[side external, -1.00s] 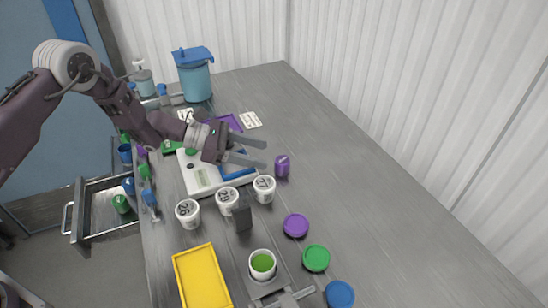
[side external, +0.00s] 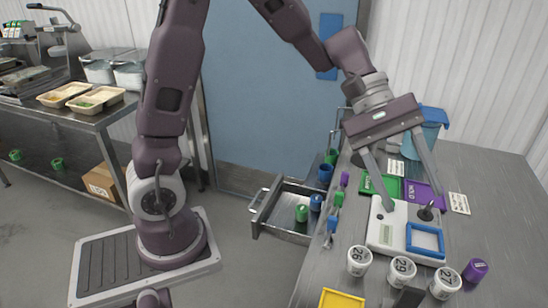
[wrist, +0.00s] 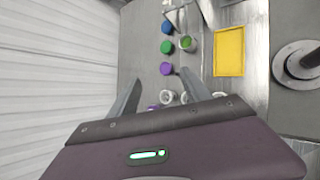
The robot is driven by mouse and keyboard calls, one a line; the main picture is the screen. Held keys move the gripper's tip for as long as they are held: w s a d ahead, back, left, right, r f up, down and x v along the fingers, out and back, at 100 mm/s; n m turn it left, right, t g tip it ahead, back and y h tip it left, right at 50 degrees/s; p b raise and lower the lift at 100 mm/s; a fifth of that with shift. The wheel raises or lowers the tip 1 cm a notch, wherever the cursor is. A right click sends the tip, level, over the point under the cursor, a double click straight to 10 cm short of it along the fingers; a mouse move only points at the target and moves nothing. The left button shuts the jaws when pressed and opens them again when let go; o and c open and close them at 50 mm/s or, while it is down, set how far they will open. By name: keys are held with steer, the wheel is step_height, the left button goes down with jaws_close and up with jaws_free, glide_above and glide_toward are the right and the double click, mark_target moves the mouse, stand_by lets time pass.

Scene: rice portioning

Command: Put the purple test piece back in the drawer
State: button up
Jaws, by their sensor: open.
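The purple test piece (side external: 475,270) is a small purple cylinder standing on the bench at the lower right, just right of the cup marked 27. In the wrist view a purple shape (wrist: 153,107), probably this piece, shows partly hidden at my gripper's edge. The drawer (side external: 268,213) is pulled out at the bench's left side. It holds a green piece (side external: 302,213) and a blue piece (side external: 316,203). My gripper (side external: 411,194) is open and empty above the white device (side external: 385,234), left of and behind the purple piece. It also shows in the wrist view (wrist: 158,92).
White numbered cups (side external: 402,271) stand in a row before the device. A yellow tray (side external: 342,300) lies at the front edge. A blue-lidded container (side external: 432,125) stands behind.

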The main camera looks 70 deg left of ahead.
steer(key=s+a+r+m+y, duration=0.1)
steer(key=s+a+m+y, duration=0.1)
steer(key=s, duration=0.4)
steer(key=s+a+r+m+t+y, duration=0.1)
steer(key=s+a+r+m+y, duration=0.1)
steer(key=s, duration=0.4)
steer(key=shift+s+a+m+t+y, duration=0.2)
steer(key=shift+a+m+t+y, duration=0.15)
steer(key=shift+m, duration=0.55)
steer(key=shift+o, duration=0.5)
steer(key=s+a+m+t+y, duration=0.3)
steer(key=s+a+m+y, duration=0.1)
steer(key=s+a, duration=0.3)
steer(key=shift+s+a+f, duration=0.35)
steer(key=shift+a+f, duration=0.1)
steer(key=shift+a, duration=0.25)
steer(key=shift+y, duration=0.25)
